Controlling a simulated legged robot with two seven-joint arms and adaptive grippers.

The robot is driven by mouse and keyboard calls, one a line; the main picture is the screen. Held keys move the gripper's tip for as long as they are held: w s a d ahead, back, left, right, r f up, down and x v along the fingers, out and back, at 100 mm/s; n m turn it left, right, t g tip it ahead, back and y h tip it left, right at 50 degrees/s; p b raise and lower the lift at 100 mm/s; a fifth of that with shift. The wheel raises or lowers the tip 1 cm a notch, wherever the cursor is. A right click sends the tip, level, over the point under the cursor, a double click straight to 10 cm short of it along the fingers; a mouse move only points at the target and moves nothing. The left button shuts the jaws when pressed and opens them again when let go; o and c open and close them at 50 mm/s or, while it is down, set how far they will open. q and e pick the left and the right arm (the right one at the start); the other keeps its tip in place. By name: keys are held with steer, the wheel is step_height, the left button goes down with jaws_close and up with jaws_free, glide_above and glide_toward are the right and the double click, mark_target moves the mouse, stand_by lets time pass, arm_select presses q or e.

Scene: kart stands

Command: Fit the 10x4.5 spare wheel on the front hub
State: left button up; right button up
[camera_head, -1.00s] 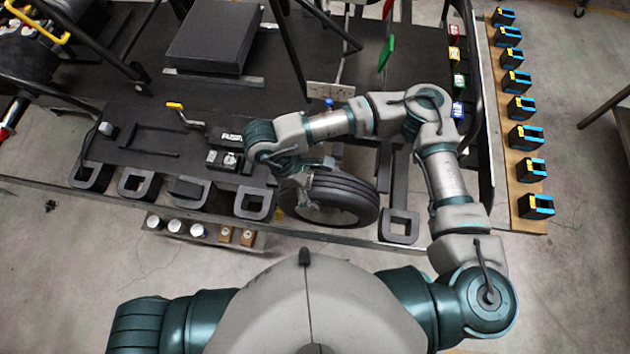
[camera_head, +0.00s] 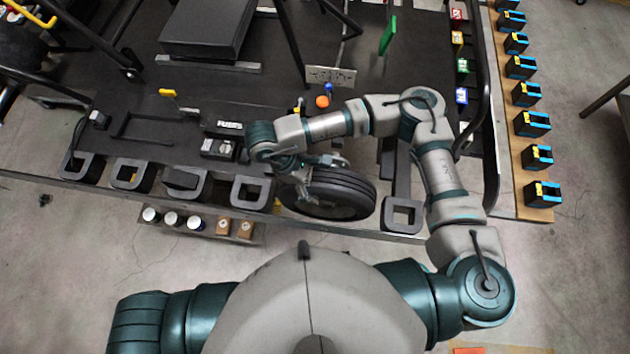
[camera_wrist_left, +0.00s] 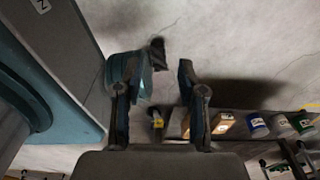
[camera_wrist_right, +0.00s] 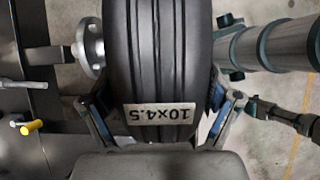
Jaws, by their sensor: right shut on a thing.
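The spare wheel (camera_head: 340,192) is a black tyre, upright at the stand's front edge in the head view. In the right wrist view its tread (camera_wrist_right: 156,50) fills the middle, with a white label reading 10x4.5 (camera_wrist_right: 158,113). My right gripper (camera_wrist_right: 160,112) is shut on the wheel, one finger on each side of the tyre. A round metal hub flange with studs (camera_wrist_right: 88,48) is left of the tyre in the right wrist view, a small gap apart. The hub is largely hidden in the head view. My left gripper (camera_wrist_left: 160,95) is open and empty above the floor.
The black stand (camera_head: 60,140) has square bracket ends (camera_head: 252,193) along its front. Cups and small boxes (camera_head: 195,220) sit on a low shelf. A yellow-handled lever (camera_wrist_right: 30,126) is left of the wheel. Black-and-blue boxes (camera_head: 532,124) line a board at right.

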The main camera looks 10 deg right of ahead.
mark_target(311, 167)
steer(key=shift+w+a, duration=0.15)
steer(key=shift+w, duration=0.25)
steer(key=shift+w+a+b, duration=0.35)
steer(key=shift+w+b, duration=0.1)
steer(key=shift+w+a, duration=0.15)
steer(key=shift+w, duration=0.2)
steer(key=shift+w+d+b, duration=0.15)
steer(key=shift+d+b, duration=0.05)
steer(key=shift+b, duration=0.1)
arm_select(q)
steer(key=shift+w+a, duration=0.15)
steer(key=shift+w, duration=2.35)
arm_select(e)
steer(key=shift+w+d+r, duration=0.1)
steer(key=shift+w+d, duration=0.1)
steer(key=shift+d, duration=0.6)
steer(key=shift+a, duration=0.8)
steer(key=shift+s+d+r+h+p, duration=0.15)
steer(key=shift+d+h+p, duration=0.25)
steer(key=shift+d, duration=0.6)
arm_select(q)
steer(key=shift+a+r, duration=0.15)
steer(key=shift+r, duration=0.55)
steer(key=shift+w+a, duration=0.1)
steer(key=shift+a, duration=0.1)
arm_select(e)
steer(key=shift+a+h, duration=0.3)
